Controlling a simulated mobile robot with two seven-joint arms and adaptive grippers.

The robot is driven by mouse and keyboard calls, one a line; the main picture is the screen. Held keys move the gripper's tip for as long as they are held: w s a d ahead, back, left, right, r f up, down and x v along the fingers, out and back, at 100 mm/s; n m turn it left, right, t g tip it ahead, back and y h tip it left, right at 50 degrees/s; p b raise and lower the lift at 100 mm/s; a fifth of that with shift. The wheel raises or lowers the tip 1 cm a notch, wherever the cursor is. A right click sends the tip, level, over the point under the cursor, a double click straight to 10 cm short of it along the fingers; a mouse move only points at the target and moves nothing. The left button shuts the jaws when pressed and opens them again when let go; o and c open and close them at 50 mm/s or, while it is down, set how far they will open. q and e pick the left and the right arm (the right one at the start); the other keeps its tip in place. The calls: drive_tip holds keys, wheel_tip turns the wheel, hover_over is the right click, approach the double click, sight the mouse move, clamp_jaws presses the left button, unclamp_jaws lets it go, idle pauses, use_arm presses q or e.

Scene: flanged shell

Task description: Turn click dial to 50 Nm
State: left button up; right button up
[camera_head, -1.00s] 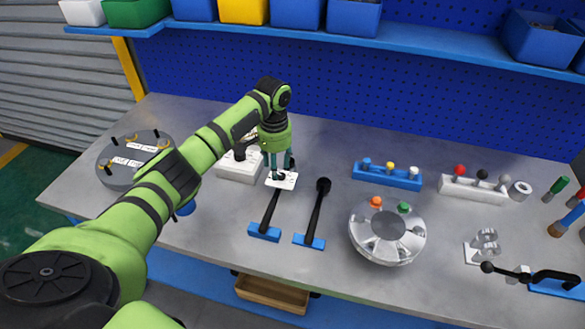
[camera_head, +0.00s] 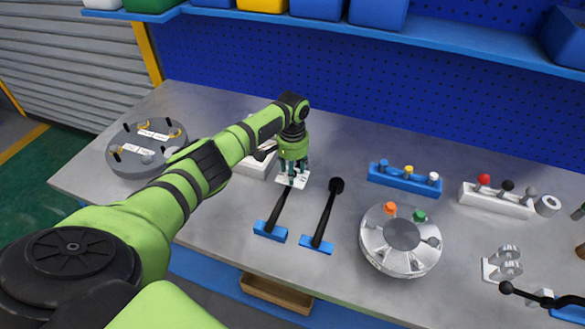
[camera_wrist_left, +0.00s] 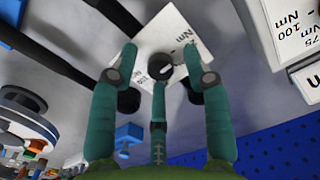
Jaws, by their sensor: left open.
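The click dial (camera_wrist_left: 160,66) is a small dark round knob on a white plate (camera_wrist_left: 172,30) with upside-down printed marks, partly legible as "Nm". In the head view the plate (camera_head: 283,181) lies under my left gripper, and the knob is mostly hidden by the fingers. My left gripper (camera_head: 292,180) points down over the plate. In the wrist view its teal fingers (camera_wrist_left: 160,85) are spread open around the knob, with no clear contact visible. The dial's setting is too small to read. My right gripper is not in view.
A white box (camera_wrist_left: 290,28) marked with Nm values stands close beside the gripper.

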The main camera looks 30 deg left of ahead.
use_arm(q)
clamp_jaws()
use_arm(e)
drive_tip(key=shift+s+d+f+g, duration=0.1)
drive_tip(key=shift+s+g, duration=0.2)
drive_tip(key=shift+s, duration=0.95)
use_arm(q)
drive_tip(key=shift+m, duration=1.9)
drive_tip(key=m, duration=0.4)
drive_tip(key=shift+m, duration=1.8)
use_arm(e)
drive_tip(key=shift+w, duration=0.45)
use_arm(q)
drive_tip(key=shift+m, duration=0.3)
